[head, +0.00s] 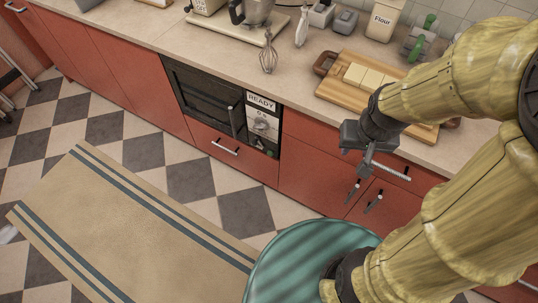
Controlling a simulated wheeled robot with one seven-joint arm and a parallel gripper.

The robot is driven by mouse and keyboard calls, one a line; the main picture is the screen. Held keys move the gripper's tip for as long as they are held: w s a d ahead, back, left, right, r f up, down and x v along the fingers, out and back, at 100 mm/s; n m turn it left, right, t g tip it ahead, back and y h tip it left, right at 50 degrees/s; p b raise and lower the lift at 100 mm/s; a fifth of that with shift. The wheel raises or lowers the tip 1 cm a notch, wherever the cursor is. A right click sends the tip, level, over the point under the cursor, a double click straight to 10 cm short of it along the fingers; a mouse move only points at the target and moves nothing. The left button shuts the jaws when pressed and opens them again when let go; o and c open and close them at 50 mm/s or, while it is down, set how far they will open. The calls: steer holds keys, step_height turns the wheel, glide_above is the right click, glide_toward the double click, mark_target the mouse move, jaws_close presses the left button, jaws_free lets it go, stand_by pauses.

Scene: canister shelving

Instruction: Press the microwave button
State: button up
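The microwave (204,98) is built into the red cabinets below the counter, with a dark door and a vertical handle (238,119). Its control panel (263,122) is on the right of the door, with a "READY" label at the top and a dial-like part. Small dark and greenish spots show at the panel's bottom; the button is too small to make out clearly. My gripper (372,168) hangs in front of the cabinets, to the right of the microwave and apart from it. Its fingers are small and seen at an angle, so their opening is unclear. Nothing visible is held.
A wooden board (334,91) with pale slices lies on the counter (215,49) above my gripper. A whisk (268,53) and a mixer (254,14) stand left of it. Red drawers with handles are below. The checkered floor in front of the microwave is clear, with a striped rug (125,225).

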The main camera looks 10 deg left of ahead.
jaws_close()
stand_by(1.5)
